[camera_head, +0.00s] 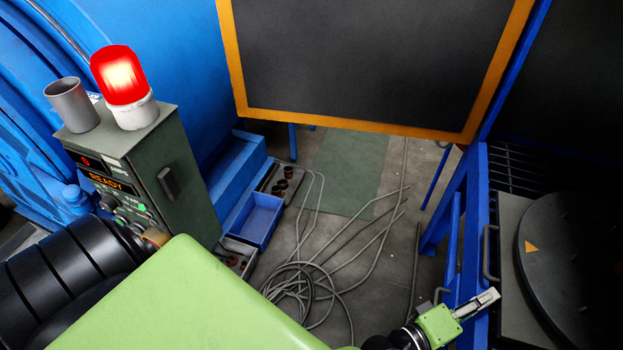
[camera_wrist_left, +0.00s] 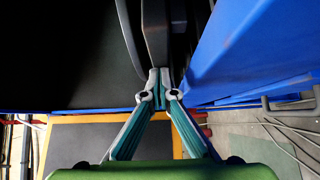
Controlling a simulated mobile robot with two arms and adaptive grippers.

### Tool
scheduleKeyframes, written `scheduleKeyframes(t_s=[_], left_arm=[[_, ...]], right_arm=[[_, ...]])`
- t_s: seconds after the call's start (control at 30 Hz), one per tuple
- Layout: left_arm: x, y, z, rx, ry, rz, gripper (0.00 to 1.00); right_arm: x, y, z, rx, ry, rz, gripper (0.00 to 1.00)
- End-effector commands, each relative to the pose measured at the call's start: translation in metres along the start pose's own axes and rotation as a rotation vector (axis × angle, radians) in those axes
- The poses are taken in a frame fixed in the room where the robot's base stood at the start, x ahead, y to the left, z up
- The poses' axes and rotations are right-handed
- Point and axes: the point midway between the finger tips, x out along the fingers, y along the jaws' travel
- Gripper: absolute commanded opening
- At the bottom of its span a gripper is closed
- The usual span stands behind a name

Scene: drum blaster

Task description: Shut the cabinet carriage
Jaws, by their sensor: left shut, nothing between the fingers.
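The carriage (camera_head: 510,225) is a dark grey plate carrying a black round turntable (camera_head: 575,245) with an orange triangle mark. It stands at the right of the head view, beside the blue cabinet frame (camera_head: 474,215). A grey handle (camera_head: 487,254) is on its near left edge. My left gripper (camera_head: 490,297) is shut and empty, its fingertips just below the handle at the carriage's front edge. In the left wrist view the closed fingertips (camera_wrist_left: 160,73) point at a dark upright edge (camera_wrist_left: 155,35). I cannot tell if they touch it. My right gripper is not in view.
A grey-green control box (camera_head: 150,165) with a lit red beacon (camera_head: 119,75) and a metal cup (camera_head: 71,104) stands at left. Loose cables (camera_head: 305,285) and a blue bin (camera_head: 254,219) lie on the floor. An orange-framed dark panel (camera_head: 365,60) hangs at the back.

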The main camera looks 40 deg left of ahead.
Motion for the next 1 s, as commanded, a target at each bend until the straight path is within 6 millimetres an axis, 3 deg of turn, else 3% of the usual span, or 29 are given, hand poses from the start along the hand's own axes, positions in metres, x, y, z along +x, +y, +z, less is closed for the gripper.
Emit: scheduleKeyframes(t_s=[0.43,1.0], left_arm=[[0.011,0.000,0.012,-0.001,-0.002,0.000,0.00],[0.012,0.001,0.004,0.000,0.000,0.002,0.00]], right_arm=[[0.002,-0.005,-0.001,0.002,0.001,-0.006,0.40],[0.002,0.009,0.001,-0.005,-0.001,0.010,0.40]])
